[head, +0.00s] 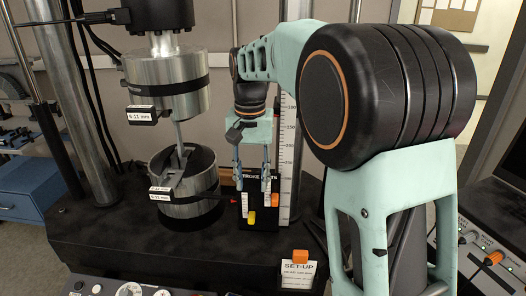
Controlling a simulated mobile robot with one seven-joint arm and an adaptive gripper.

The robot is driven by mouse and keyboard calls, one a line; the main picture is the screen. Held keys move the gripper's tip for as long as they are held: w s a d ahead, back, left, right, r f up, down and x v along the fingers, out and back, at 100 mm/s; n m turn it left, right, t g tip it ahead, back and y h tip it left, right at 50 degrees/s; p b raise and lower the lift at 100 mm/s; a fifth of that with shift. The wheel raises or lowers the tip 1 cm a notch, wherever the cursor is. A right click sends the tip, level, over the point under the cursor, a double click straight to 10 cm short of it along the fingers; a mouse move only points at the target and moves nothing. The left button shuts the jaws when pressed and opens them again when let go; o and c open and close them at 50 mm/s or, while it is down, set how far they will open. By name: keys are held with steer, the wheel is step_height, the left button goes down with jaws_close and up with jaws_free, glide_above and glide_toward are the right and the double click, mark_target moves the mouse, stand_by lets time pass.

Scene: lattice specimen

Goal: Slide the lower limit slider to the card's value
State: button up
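My gripper (252,182) points down in front of the dark panel labelled as stroke limits (262,222). Its two fingers are spread apart, with nothing visible between them. The fingers and wrist cover part of the panel. A yellow slider knob (252,217) shows low on the panel, below the fingertips. Small red and white parts show near the fingertips, too small to tell apart. The set-up card (298,272) stands at the front with an orange clip on top; its value is too small to read.
The testing machine's upper grip (166,82) and lower grip (184,190) stand left of the panel, with a specimen between them. A tall white scale (290,150) rises behind my gripper. A control box (475,240) is at the right.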

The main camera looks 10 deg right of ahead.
mark_target(251, 218)
steer(key=f, duration=1.1)
steer(key=shift+s+a+f, duration=0.1)
steer(key=shift+a+f, duration=0.15)
steer(key=shift+f, duration=0.05)
jaws_close()
